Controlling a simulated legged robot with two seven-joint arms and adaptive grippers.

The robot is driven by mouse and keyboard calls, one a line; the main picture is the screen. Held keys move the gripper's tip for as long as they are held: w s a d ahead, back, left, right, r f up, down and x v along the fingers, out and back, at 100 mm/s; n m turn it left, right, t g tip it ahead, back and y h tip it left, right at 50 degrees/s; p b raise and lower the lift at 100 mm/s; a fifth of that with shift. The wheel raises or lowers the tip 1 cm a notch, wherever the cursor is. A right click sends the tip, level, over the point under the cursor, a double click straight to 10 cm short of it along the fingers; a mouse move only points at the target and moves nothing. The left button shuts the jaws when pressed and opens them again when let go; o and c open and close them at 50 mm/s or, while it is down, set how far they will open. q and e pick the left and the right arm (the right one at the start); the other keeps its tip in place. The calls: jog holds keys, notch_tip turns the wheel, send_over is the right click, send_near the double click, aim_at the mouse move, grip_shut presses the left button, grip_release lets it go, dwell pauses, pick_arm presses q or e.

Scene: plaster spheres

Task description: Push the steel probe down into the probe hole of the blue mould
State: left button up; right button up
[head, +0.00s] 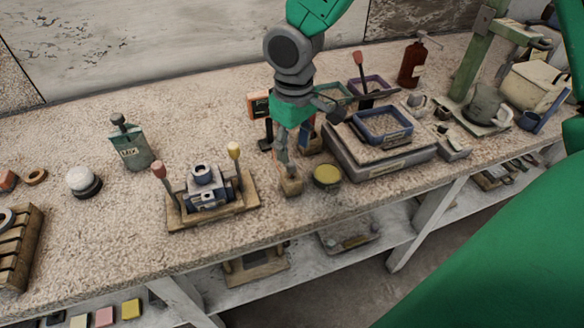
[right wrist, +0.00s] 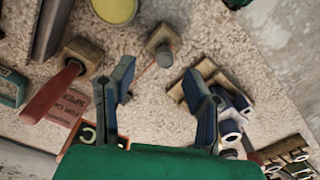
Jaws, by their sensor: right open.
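The blue mould (head: 207,199) sits in a wooden cradle (head: 240,210) between a red-knobbed and a yellow-knobbed post. A round collar stands on its top; I cannot make out the probe hole. It also shows partly behind a finger in the right wrist view (right wrist: 232,115). My right gripper (head: 284,160) points down, right of the mould, over a small wooden block (head: 291,187). In the wrist view its fingers (right wrist: 160,82) are apart and empty, with the block (right wrist: 162,38) ahead. A small grey end (right wrist: 164,56) on the block may be the steel probe. My left gripper is out of view.
A yellow-topped tin (head: 327,176) stands right of the block, before a grey slab (head: 385,162) bearing a blue tray (head: 382,126). An orange box (head: 259,104) and a red-handled tool (head: 358,60) stand behind. A green bottle (head: 133,146) stands left; the bench between is clear.

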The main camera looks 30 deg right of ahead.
aim_at(290, 163)
jog(key=f, duration=0.2)
jog(key=a+f, duration=0.1)
jog(key=f, duration=0.1)
jog(key=shift+f, duration=0.7)
jog(key=shift+d, duration=0.25)
jog(key=shift+c, duration=0.8)
grip_shut()
